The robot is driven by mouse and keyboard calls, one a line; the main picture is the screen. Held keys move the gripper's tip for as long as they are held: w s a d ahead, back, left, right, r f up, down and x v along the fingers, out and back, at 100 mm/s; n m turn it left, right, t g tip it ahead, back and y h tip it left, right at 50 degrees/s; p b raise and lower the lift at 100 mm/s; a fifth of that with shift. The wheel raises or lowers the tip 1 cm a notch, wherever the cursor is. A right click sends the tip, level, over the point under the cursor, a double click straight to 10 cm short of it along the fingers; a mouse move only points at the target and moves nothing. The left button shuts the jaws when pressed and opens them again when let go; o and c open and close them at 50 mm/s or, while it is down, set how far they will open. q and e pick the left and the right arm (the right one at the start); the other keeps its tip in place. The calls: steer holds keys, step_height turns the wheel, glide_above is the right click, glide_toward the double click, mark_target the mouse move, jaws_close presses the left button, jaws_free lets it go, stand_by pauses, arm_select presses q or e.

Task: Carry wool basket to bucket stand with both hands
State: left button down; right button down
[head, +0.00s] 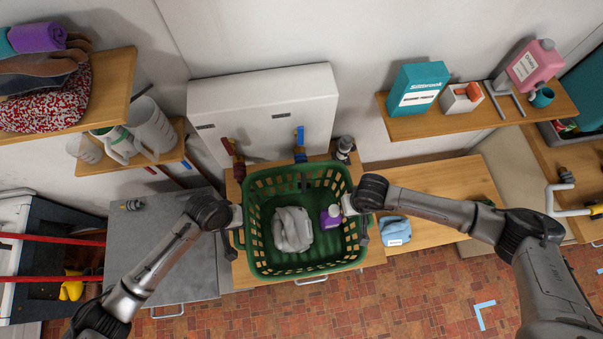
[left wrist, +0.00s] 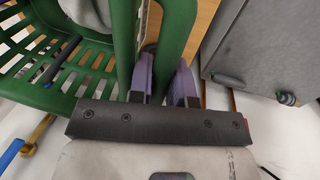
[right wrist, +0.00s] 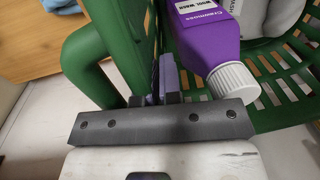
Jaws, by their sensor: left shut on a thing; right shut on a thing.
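The green wool basket (head: 305,265) is upright in front of the white wall panel, over a wooden top. A grey woollen piece (head: 293,229) and a purple bottle with a white cap (head: 331,215) are inside it. My left gripper (head: 234,226) is shut on the basket's left handle, which also shows in the left wrist view (left wrist: 178,30). My right gripper (head: 358,216) is shut on the right handle side, close to the purple bottle (right wrist: 205,35) in the right wrist view. I cannot tell whether the basket touches the wood, or which surface is the bucket stand.
A wooden top (head: 440,185) to the right holds a blue cloth-like item (head: 395,231), with free room beyond it. A grey cabinet (head: 160,250) stands left. Taps (head: 299,152) rise behind the basket. A wall shelf (head: 480,115) holds boxes and bottles.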

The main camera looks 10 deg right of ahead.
arm_select(q)
steer(key=shift+r, duration=0.1)
arm_select(e)
steer(key=shift+r, duration=0.1)
